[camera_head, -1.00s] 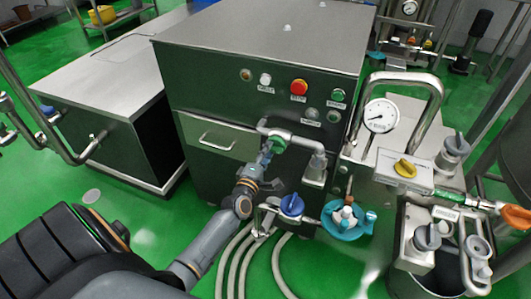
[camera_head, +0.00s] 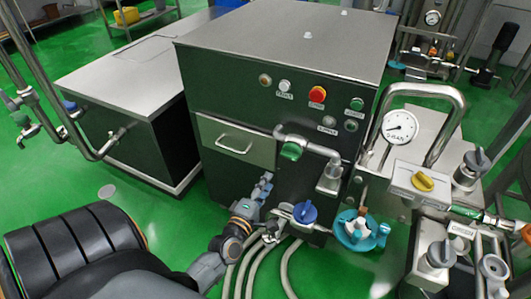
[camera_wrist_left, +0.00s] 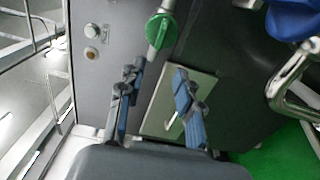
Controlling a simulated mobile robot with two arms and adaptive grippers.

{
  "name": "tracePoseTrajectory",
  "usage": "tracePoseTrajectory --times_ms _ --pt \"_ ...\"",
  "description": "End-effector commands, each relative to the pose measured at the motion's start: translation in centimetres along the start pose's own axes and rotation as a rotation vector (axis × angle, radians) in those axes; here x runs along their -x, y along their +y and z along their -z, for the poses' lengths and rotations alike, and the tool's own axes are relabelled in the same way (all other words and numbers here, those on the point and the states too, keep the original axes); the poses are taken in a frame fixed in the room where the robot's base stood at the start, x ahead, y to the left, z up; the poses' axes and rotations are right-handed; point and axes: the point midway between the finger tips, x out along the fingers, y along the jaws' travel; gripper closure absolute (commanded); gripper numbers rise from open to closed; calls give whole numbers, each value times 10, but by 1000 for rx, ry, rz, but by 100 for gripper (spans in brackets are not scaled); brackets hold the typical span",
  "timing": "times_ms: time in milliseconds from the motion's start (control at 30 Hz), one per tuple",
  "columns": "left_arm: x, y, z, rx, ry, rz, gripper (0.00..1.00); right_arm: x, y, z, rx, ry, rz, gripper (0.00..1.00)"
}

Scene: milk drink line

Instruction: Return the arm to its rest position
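My left gripper (camera_head: 268,177) is in front of the dark cabinet (camera_head: 222,186), below and to the left of the green valve handle (camera_head: 291,151) on the bent steel pipe (camera_head: 320,149). In the left wrist view the two blue-grey fingers (camera_wrist_left: 158,70) stand wide apart with nothing held between them. The green handle (camera_wrist_left: 160,30) shows beyond the fingertips there, with a visible gap in the head view. My left arm is bent low, its forearm (camera_head: 207,268) coming in from the lower left. My right gripper is in neither view.
A blue valve handle (camera_head: 305,212) is close to the right of my left wrist. Pale hoses (camera_head: 257,269) run along the floor beside the arm. A teal fitting (camera_head: 360,236) and pipework stand to the right.

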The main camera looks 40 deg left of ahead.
Motion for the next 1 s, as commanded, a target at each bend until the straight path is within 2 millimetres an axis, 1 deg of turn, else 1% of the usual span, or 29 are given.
tracePoseTrajectory --times_ms 400,467,533,567,667,700,767,800,867,900,967,1000 --pt "0 -2 0 -4 -1 4 65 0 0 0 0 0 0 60" --pt "1 -10 -2 -24 -7 21 65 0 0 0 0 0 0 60" --pt "4 -31 -7 -78 -23 65 65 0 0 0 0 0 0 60" --pt "6 -45 -10 -113 -36 94 65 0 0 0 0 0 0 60" --pt "22 -105 -24 -273 -101 218 65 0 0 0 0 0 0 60" --pt "32 -133 -30 -350 -139 275 65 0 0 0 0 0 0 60" --pt "50 -176 -38 -471 -206 361 65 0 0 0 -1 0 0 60" --pt "65 -203 -43 -550 -256 416 65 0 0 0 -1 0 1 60" --pt "89 -241 -50 -668 -339 492 65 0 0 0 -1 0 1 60" --pt "108 -266 -53 -745 -398 541 65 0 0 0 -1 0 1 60" --pt "137 -301 -57 -860 -495 610 65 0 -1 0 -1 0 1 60" --pt "159 -323 -59 -934 -565 653 65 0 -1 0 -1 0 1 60"
